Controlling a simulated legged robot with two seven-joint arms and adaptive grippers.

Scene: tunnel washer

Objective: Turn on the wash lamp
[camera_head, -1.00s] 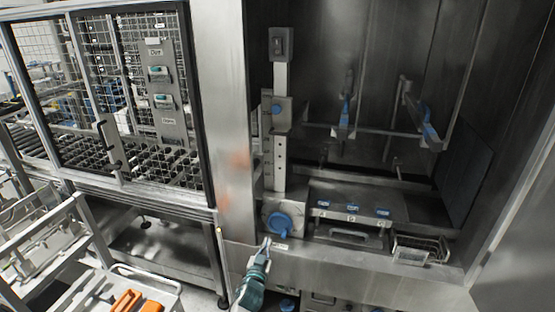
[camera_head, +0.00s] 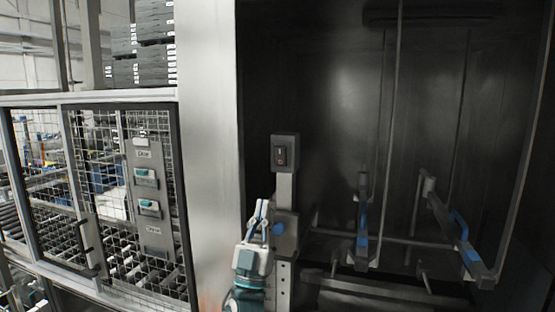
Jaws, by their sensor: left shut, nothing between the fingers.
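A dark grey switch box (camera_head: 285,152) with a small black rocker switch on its face sits on top of an upright metal post (camera_head: 284,190) inside the washer chamber. A small red mark shows on the rocker. My left gripper (camera_head: 262,204) points up, just below and a little left of the switch box, in front of the post. It is shut and empty, and apart from the switch in the picture. My right gripper is not in view. I see no lit lamp in the dark chamber.
A blue knob (camera_head: 278,228) sits on the post right beside my gripper. Racks with blue parts (camera_head: 362,220) stand to the right in the chamber. A bright metal wall (camera_head: 207,150) borders it on the left, with a mesh door and button panel (camera_head: 148,195) beyond. Space above the switch is clear.

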